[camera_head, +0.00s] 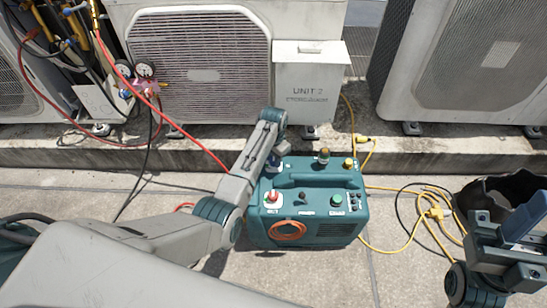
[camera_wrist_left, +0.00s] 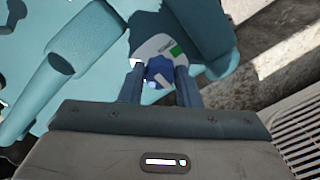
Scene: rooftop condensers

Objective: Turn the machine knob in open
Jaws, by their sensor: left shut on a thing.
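The teal machine (camera_head: 318,180) stands on the paving in the head view, with a handle, buttons and an orange coiled cord on its front. My left gripper (camera_head: 274,160) reaches down to its rear left top corner. In the left wrist view the machine knob (camera_wrist_left: 160,70) is blue and sits between the two fingers of my left gripper (camera_wrist_left: 160,82), which is shut on it. A white label with a green patch lies behind the knob. The head view mostly hides the knob behind the arm. My right gripper (camera_head: 522,225) is at the right edge, away from the machine.
Condenser units (camera_head: 200,60) stand on a concrete ledge (camera_head: 200,150) behind the machine, with a grey box (camera_head: 311,85) marked UNIT 2. Gauges and red, yellow and black hoses hang at left. A yellow cable (camera_head: 410,235) loops over the paving at right, near a dark bucket-like thing (camera_head: 480,195).

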